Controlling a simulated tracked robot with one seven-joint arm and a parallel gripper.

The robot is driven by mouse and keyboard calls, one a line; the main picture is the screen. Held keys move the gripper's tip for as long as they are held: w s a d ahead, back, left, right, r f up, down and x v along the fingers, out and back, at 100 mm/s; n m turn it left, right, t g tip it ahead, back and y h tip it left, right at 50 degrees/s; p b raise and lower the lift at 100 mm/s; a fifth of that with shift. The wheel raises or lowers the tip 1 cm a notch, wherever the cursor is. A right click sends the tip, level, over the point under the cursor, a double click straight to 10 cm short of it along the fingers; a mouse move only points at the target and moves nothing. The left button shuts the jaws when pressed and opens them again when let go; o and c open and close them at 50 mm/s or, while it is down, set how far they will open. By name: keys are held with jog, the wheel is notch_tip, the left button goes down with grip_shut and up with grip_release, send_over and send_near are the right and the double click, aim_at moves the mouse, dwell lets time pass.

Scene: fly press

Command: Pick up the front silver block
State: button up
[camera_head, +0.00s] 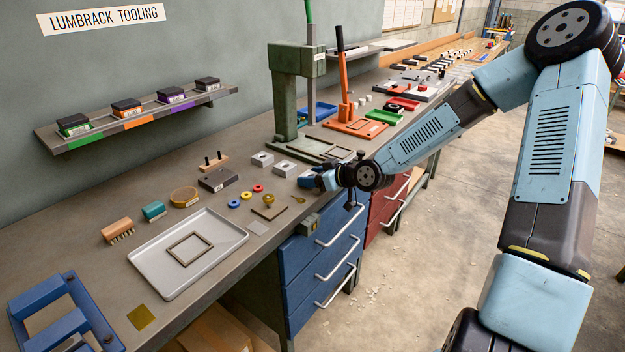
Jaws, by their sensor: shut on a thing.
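Two silver blocks, a back one (262,159) and a middle one (285,169), sit in a row on the bench in front of the green fly press (297,95). My gripper (308,180) is low over the bench at the front end of this row, close to its front edge. It is shut on the front silver block, of which only a small pale part shows between the blue fingers. The fingers and wrist hide most of the block. I cannot tell whether it still touches the bench.
Left of the gripper lie a dark block (218,179), small coloured rings (246,195), a brass-knobbed plate (269,208) and a grey tray (150,262). An orange lever press (355,124) stands behind. Blue drawers (318,262) are below the bench edge.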

jog(key=shift+r, duration=0.15)
jog(key=shift+r, duration=0.3)
notch_tip(320, 180, up, 2)
jog(key=shift+r, duration=0.25)
jog(key=d+r, duration=0.5)
jog(key=shift+s+r, duration=0.2)
jog(key=shift+r, duration=0.1)
jog(key=d+r, duration=0.1)
jog(key=d, duration=0.2)
jog(key=d+r, duration=0.1)
jog(key=d, duration=0.2)
jog(key=s+d+r, duration=0.1)
jog(key=d+r, duration=0.1)
jog(key=d, duration=0.1)
